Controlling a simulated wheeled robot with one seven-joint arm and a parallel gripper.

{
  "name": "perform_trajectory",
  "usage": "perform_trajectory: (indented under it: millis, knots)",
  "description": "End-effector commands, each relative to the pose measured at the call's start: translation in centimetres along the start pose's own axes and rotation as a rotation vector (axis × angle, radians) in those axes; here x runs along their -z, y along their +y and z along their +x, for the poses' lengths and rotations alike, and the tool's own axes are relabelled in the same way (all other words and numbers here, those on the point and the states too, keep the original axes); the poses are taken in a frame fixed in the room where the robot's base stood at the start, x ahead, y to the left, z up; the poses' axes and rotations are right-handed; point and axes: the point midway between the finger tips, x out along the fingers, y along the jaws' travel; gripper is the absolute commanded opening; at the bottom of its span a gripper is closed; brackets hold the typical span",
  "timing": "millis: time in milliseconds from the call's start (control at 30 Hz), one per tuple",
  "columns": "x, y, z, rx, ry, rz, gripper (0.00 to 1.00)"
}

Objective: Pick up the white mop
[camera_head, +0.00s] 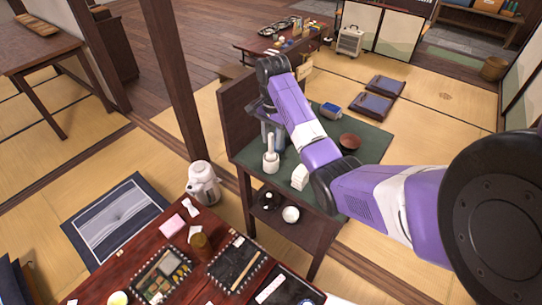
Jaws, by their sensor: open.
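A small white upright object (271,159), with a thin stem above a wider base, stands on the green-topped side table (255,181); it may be the white mop, but it is too small to be sure. My arm reaches over the table from the right and bends down there. My gripper (270,133) is open and points down just above or around the top of this white object. I cannot tell whether the fingers touch it. My arm hides part of the tabletop.
A white folded item (300,177), a brown bowl (349,142) and a blue box (330,110) are on the same tabletop. A white bowl (291,214) is on the shelf below. A white pot (202,182) stands left, by the laid low table (135,258). A wooden post (176,80) rises at left.

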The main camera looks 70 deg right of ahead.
Motion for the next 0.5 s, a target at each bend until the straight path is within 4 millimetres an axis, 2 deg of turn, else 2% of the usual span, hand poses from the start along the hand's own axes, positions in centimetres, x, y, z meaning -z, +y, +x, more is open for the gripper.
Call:
perform_trajectory:
  millis: [333,500]
  knots:
    - [0.2,-0.7,4.3,0.0,0.0,-0.001,0.41]
    - [0.1,-0.8,5.5,0.002,0.0,-0.001,0.41]
